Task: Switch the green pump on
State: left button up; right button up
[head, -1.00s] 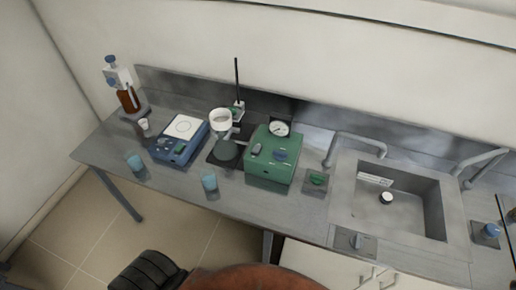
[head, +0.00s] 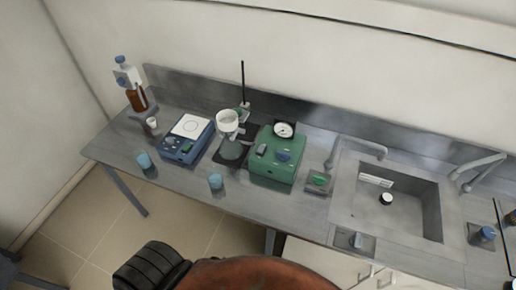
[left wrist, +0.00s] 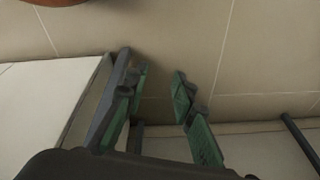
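The green pump (head: 276,167) is a green box on the steel bench in the head view, with a round white-faced gauge (head: 284,130) at its back. A blue knob (head: 283,155) and a grey part (head: 261,149) sit on its top. Whether the pump is on cannot be told. My left gripper (left wrist: 160,88) shows in the left wrist view with its green-padded fingers apart and nothing between them, above the tiled floor. Neither gripper shows in the head view, and the pump is not in the left wrist view.
Left of the pump stand a filter funnel (head: 228,120) on a flask, a blue balance (head: 187,139) and a brown bottle (head: 137,99). Blue beakers (head: 215,181) (head: 143,160) stand near the front edge. A sink (head: 412,205) with taps lies to the right.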

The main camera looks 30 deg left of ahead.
pick_arm(q)
jog(key=shift+n+t, duration=0.3)
jog(key=shift+t, duration=0.4)
jog(key=w+r+p, duration=0.1)
jog(key=w+r, duration=0.2)
jog(key=r, duration=0.3)
jog(key=w+a+r+p, duration=0.1)
jog(key=w+r, duration=0.2)
jog(key=r, duration=0.3)
jog(key=w+r+p, duration=0.1)
jog(key=w+r, duration=0.2)
jog(key=r, duration=0.3)
jog(key=shift+w+a+r, duration=0.15)
jog(key=shift+a+r, duration=0.05)
jog(key=shift+r, duration=0.2)
grip_shut()
notch_tip(320, 180, up, 17)
jog(key=w+a+t+y+p, duration=0.1)
jog(key=w+p, duration=0.2)
jog(key=p, duration=0.1)
jog(key=w+a+r+n+t+y+p, duration=0.1)
jog(key=w+a+r+n+t, duration=0.2)
jog(key=w+r+t, duration=0.5)
jog(key=w+r, duration=1.1)
jog(key=r, duration=0.1)
jog(key=shift+w+r+y, duration=0.25)
jog(key=shift+r+y, duration=0.05)
jog(key=shift+r, duration=0.1)
